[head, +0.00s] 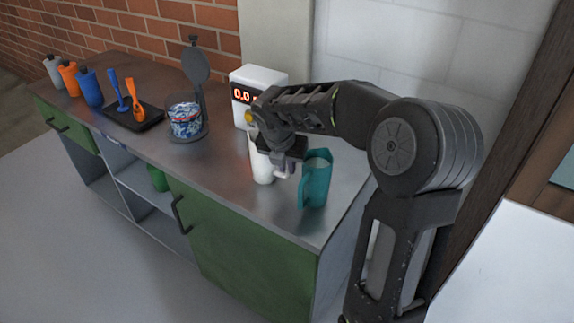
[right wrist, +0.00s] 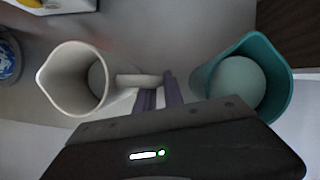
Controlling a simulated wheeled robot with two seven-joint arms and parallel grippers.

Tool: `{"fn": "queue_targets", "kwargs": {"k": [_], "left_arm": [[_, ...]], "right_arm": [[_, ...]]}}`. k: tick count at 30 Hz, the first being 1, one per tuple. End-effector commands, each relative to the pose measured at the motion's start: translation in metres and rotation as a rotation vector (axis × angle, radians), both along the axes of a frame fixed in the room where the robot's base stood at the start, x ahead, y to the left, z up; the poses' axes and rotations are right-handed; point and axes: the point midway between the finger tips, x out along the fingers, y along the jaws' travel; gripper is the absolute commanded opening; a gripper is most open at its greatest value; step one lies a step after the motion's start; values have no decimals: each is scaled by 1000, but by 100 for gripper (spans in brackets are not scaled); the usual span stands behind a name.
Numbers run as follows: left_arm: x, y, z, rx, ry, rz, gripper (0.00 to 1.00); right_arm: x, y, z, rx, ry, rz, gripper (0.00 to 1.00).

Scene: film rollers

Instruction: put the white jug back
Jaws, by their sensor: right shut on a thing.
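The white jug (head: 262,165) stands upright on or just above the metal counter; I cannot tell whether its base touches. In the right wrist view the white jug (right wrist: 72,80) is open at the top and looks empty, with its handle pointing right. My right gripper (head: 285,165) is shut on that handle, and its fingers (right wrist: 158,90) show at the handle's end. A teal jug (head: 316,180) stands just right of it, and shows in the right wrist view too (right wrist: 245,80). My left gripper is not in view.
A white device with a display (head: 258,78) stands behind the white jug. A clear tub (head: 186,118) is to the left, with a black tray (head: 133,116) holding blue and orange tools. Several bottles (head: 90,88) stand far left. The counter's front middle is clear.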

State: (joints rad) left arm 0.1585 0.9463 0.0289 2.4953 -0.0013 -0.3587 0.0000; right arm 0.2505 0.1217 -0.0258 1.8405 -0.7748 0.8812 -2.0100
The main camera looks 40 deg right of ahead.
Motion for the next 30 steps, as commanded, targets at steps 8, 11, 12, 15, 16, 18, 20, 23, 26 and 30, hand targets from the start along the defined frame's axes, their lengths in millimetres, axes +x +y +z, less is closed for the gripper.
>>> {"fn": "queue_targets", "kwargs": {"k": [8,11,12,15,16,18,20,23,26,30], "left_arm": [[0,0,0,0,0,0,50],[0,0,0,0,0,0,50],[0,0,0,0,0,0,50],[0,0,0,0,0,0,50],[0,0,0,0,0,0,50],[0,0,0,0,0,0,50],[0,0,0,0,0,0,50],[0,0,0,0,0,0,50],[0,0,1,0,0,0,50],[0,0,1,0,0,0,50]], "right_arm": [[1,0,0,0,-2,1,0],[0,0,-1,0,0,0,19],[0,0,-1,0,0,0,22],[0,0,-1,0,0,0,30],[0,0,-1,0,0,0,33],[0,0,-1,0,0,0,34],[0,0,-1,0,0,0,34],[0,0,0,0,0,0,34],[0,0,2,0,-1,0,34],[-2,4,13,0,-3,1,34]]}}
